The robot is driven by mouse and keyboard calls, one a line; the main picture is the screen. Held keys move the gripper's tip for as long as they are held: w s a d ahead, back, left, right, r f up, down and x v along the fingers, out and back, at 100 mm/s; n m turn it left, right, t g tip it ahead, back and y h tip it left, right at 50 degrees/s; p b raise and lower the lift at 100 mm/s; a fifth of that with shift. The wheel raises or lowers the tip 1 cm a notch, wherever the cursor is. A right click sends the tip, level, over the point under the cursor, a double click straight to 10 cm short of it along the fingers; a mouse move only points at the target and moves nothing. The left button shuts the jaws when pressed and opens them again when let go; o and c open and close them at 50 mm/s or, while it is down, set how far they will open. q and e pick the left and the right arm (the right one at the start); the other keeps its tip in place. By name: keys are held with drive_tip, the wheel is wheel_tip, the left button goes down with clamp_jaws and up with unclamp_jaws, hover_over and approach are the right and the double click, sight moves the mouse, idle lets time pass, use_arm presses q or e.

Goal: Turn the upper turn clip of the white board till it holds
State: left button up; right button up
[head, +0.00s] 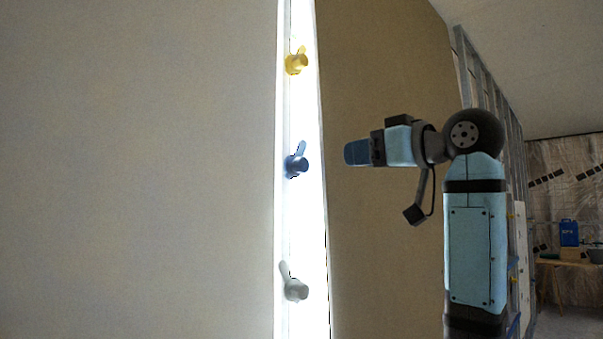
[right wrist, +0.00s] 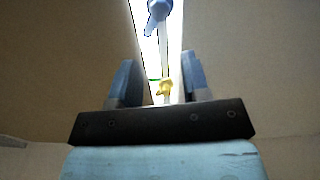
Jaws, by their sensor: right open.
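A yellow turn clip (head: 296,63) sits at the top of a bright vertical strip, its short lever pointing up. Below it are a blue clip (head: 297,164), lever up, and a pale grey clip (head: 294,289), lever up and slightly left. A large pale board (head: 140,170) fills the left of the head view, beside the strip. My right gripper (head: 348,153) is right of the blue clip, apart from it, and points left. In the right wrist view the open fingers (right wrist: 161,84) are empty; the yellow clip (right wrist: 165,87) shows beyond them and the blue clip (right wrist: 158,12) above. My left gripper is not in view.
A brown board (head: 385,230) stands right of the strip, behind my right arm. Metal studs (head: 478,75) run along the wall farther right. A table (head: 565,263) with a blue canister (head: 569,232) stands far back right. The space between gripper and clips looks clear.

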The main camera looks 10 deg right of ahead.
sight(305, 164)
drive_tip(key=x, duration=1.3)
drive_tip(key=shift+w+a, duration=0.1)
drive_tip(key=c, duration=0.6)
drive_tip(key=shift+c, duration=0.2)
